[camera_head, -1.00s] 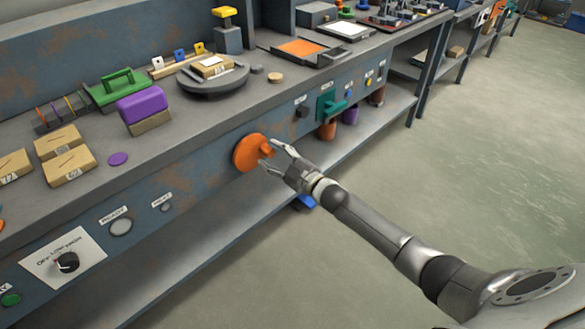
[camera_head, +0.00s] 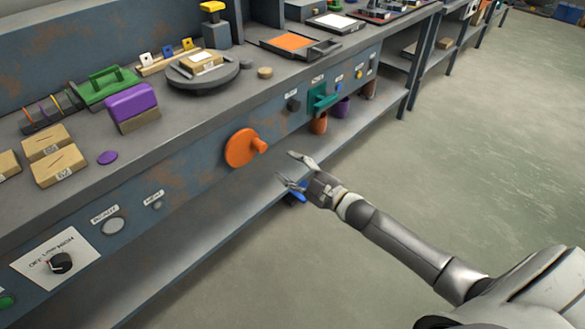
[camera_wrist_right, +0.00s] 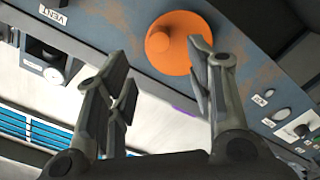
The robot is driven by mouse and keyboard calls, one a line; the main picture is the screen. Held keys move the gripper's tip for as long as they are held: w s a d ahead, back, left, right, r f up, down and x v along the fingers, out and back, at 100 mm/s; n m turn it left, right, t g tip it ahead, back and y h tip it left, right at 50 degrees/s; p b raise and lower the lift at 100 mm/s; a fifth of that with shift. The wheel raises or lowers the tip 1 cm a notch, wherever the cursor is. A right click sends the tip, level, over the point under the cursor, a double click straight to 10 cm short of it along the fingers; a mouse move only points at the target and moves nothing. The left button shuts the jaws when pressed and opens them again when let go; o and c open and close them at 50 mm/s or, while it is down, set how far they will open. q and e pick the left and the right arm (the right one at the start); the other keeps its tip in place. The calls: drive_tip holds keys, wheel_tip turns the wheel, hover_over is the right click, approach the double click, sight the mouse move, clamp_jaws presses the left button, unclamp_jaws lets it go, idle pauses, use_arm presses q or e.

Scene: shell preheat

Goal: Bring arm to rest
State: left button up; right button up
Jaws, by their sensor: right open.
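My right gripper (camera_head: 290,170) is open and empty in the head view. It is in front of the bench, to the right of and a little below the orange round knob (camera_head: 243,148), with a clear gap between them. In the right wrist view my right gripper (camera_wrist_right: 160,85) shows its two fingers spread apart with nothing between them. The orange knob (camera_wrist_right: 170,55) is beyond the fingertips there, partly hidden by the right-hand finger. My left gripper is not in view.
Wooden blocks, a purple block (camera_head: 132,103) and a round turntable (camera_head: 203,77) stand on top. A lower shelf (camera_head: 190,247) runs under the bench. The floor at right is open.

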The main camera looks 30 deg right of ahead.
drive_tip(key=s+a+f+m+g+h, duration=0.3)
drive_tip(key=s+f+m+g, duration=0.2)
drive_tip(key=s+f, duration=0.65)
drive_tip(key=s+a+f+m+g+h, duration=0.2)
drive_tip(key=s+f+m+g+h, duration=0.3)
drive_tip(key=s+f, duration=0.7)
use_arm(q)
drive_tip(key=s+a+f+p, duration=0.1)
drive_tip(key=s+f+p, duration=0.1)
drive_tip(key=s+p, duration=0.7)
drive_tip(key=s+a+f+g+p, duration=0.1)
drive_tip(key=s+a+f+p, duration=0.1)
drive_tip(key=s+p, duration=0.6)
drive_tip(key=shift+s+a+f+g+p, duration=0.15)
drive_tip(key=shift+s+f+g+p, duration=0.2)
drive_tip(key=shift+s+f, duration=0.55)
use_arm(e)
drive_tip(key=s+f+g+y, duration=0.1)
drive_tip(key=s+f+g, duration=0.2)
drive_tip(key=s, duration=1.1)
drive_tip(key=s+f+g, duration=0.3)
drive_tip(key=s+f, duration=0.3)
drive_tip(key=s, duration=0.8)
drive_tip(key=shift+d+y, duration=0.4)
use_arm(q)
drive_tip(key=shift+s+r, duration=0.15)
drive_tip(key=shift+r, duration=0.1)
use_arm(e)
drive_tip(key=shift+r, duration=0.1)
